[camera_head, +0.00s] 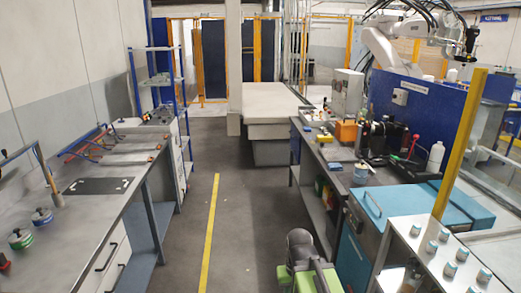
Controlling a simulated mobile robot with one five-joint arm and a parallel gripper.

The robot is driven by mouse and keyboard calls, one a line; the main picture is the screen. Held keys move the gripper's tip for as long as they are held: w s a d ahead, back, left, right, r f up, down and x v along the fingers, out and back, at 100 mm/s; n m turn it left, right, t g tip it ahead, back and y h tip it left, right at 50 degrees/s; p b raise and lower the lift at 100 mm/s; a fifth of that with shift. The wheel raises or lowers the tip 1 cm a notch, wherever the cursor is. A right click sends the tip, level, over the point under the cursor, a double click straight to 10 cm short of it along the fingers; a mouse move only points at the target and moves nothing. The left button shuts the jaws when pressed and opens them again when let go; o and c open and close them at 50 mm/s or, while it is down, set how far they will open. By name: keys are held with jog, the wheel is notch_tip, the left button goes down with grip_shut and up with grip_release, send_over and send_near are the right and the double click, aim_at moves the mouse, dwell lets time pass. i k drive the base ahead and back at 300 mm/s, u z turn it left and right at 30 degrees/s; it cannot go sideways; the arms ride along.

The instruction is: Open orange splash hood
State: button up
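A small orange box-like thing (346,132) stands on the right-hand workbench, toward its far end. It is the only orange thing on a bench that could be the splash hood, but it is too small to tell this for sure. I cannot tell whether it is open or shut. A grey and green part, likely of my own body, shows at the bottom centre, well short of that bench's far end. I can make out no gripper fingers.
A grey aisle floor with a yellow line (210,235) runs ahead between the benches. The left bench (85,225) carries tools and jars. A blue cabinet (353,255) and white rack (432,243) stand close on the right. A pale-topped block (270,103) stands ahead.

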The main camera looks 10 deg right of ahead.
aim_at(347, 132)
jog(key=u, duration=0.05)
jog(key=i, duration=2.7)
jog(key=u, duration=1)
